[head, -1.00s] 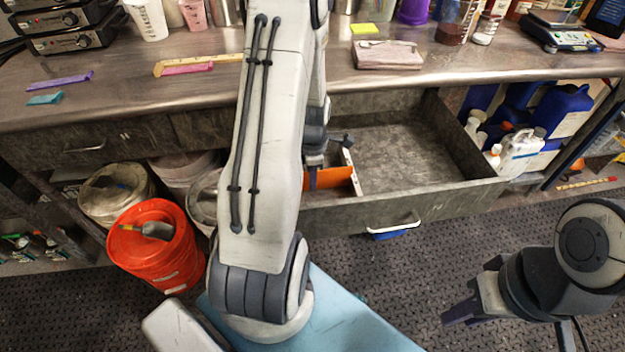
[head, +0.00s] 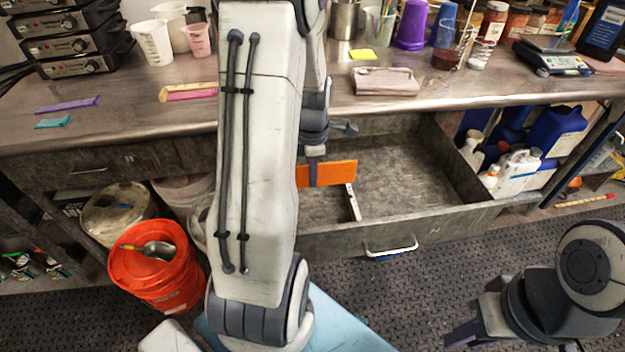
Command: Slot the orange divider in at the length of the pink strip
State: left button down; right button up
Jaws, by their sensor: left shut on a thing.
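The orange divider (head: 340,173) is a flat upright plate at the left part of the open drawer (head: 440,228). My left gripper (head: 314,172) is shut on it near its left end; my arm hides the drawer's left side. I cannot tell whether the divider touches the drawer floor. A pale slotted strip (head: 353,202) stands in the drawer, just in front of the divider. The pink strip (head: 192,95) lies on the counter along a yellow ruler (head: 178,87), its right end close to my arm. My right gripper (head: 464,336) is low at the right, away from the drawer; its jaw opening is unclear.
Purple (head: 68,105) and teal (head: 53,122) strips lie on the counter (head: 120,110) at the left. A folded cloth (head: 385,82) lies behind the drawer. An orange bucket (head: 150,270) with a scoop stands on the floor. The drawer's right part is empty.

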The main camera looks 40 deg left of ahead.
pick_arm(q)
jog(key=shift+r+p, duration=2.95)
jog(key=shift+r, duration=0.2)
